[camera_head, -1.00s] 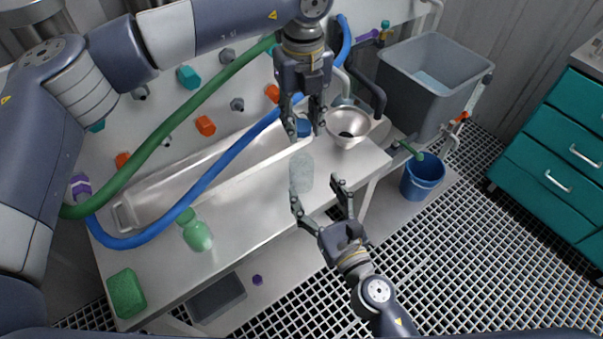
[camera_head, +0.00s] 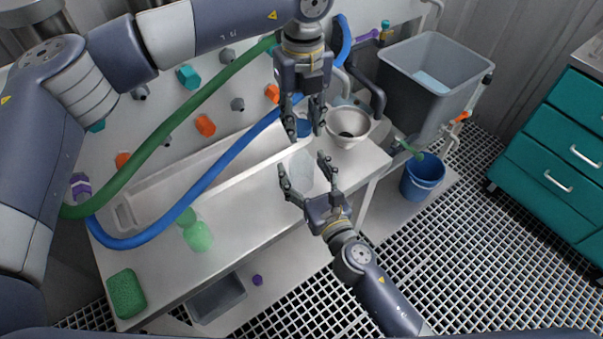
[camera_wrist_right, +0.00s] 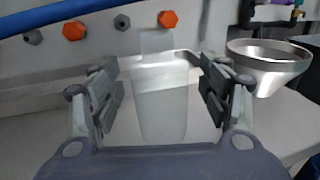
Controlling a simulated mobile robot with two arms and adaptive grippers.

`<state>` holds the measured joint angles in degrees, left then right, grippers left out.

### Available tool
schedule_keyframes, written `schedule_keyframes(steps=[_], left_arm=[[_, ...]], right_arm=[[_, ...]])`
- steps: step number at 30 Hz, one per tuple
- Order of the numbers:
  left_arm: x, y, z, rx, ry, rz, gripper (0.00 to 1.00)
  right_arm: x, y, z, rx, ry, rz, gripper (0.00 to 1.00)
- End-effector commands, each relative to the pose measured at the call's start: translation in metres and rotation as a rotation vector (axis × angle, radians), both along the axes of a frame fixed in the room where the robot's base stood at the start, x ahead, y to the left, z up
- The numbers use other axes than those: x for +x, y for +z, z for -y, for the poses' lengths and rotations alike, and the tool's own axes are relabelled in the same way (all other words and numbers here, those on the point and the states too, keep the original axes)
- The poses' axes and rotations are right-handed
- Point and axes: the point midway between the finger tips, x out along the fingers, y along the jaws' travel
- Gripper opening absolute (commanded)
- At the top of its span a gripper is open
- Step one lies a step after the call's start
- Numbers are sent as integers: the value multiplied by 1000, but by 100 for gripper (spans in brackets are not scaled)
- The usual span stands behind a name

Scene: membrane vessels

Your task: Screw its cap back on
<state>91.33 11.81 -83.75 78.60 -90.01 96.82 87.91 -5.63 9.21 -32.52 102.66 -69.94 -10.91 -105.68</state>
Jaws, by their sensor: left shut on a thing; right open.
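A translucent, pale vessel (camera_head: 302,172) stands on the white bench below my left gripper. My left gripper (camera_head: 303,130) points down above it, shut on a blue cap (camera_head: 304,126); the cap is partly hidden by the fingers. My right gripper (camera_head: 302,166) is open, its fingers reaching up on either side of the vessel. In the right wrist view the vessel (camera_wrist_right: 163,105) stands upright between the open fingers, with clear space on both sides and a narrower neck at its top.
A steel funnel (camera_head: 348,127) is just right of the left gripper. A long tray (camera_head: 122,215) lies behind, crossed by blue (camera_head: 225,160) and green (camera_head: 150,145) hoses. A green bottle (camera_head: 198,236) and green sponge (camera_head: 126,293) are at the left of the bench.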

Motion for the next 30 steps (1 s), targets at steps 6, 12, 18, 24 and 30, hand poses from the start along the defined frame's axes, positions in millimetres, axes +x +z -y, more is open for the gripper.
schedule_keyframes(steps=[6, 12, 18, 24, 30], left_arm=[[0, 0, 0, 0, 0, 0, 22], [0, 0, 0, 0, 0, 0, 22], [0, 0, 0, 0, 0, 0, 22], [0, -2, 0, 1, 0, 0, 22], [-1, -26, 0, 1, 0, -3, 22]], right_arm=[[6, 0, -3, 1, 0, -1, 70], [6, 0, -3, 1, 0, 0, 68], [6, 0, -3, 1, 1, 0, 23], [6, 0, -3, 1, 1, 0, 3], [6, 0, -3, 1, 1, 0, 3]])
